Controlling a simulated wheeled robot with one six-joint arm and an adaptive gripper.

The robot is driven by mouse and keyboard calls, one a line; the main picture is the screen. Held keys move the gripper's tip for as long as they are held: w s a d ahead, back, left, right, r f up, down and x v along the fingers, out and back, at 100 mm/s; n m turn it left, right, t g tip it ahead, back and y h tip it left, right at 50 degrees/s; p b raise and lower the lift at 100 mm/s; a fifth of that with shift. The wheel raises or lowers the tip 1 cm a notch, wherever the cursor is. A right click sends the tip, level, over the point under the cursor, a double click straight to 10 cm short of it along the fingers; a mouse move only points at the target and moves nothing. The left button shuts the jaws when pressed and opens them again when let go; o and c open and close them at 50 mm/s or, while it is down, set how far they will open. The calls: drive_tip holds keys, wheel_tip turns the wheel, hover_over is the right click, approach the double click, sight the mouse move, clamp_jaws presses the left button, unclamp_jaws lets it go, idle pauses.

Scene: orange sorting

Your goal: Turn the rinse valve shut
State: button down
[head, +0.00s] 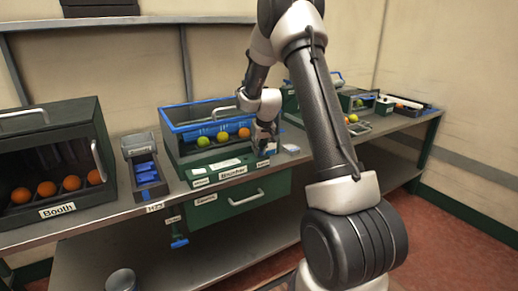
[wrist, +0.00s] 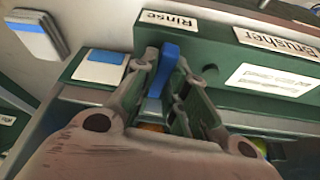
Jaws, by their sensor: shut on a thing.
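The rinse valve shows in the wrist view as a blue lever (wrist: 169,58) under the Rinse label (wrist: 168,21) on the green Brusher machine. My gripper (wrist: 165,72) has its fingers on either side of the lever and is shut on it. The lever's lower end runs down between the fingers. In the head view my gripper (head: 266,143) is at the right front corner of the Brusher (head: 216,175), and the arm and fingers mostly hide the lever there.
Several fruits sit in the Brusher's blue-rimmed tray (head: 180,128). A white and blue block (head: 290,149) lies just right of my gripper. The Booth (head: 55,165) and a bin of blue items (head: 145,168) stand left. A blue fitting (head: 180,243) hangs below the table edge.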

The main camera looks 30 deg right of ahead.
drive_tip(key=m+h, duration=0.1)
drive_tip(key=m, duration=0.3)
drive_tip(key=shift+a+g, duration=0.15)
drive_tip(key=shift+g, duration=0.15)
drive_tip(key=m+h, duration=0.1)
drive_tip(key=m, duration=0.3)
drive_tip(key=shift+g+h, duration=0.4)
drive_tip(key=shift+m, duration=0.4)
drive_tip(key=c, duration=1.4)
unclamp_jaws()
drive_tip(key=shift+c, duration=0.2)
drive_tip(key=shift+w, duration=0.1)
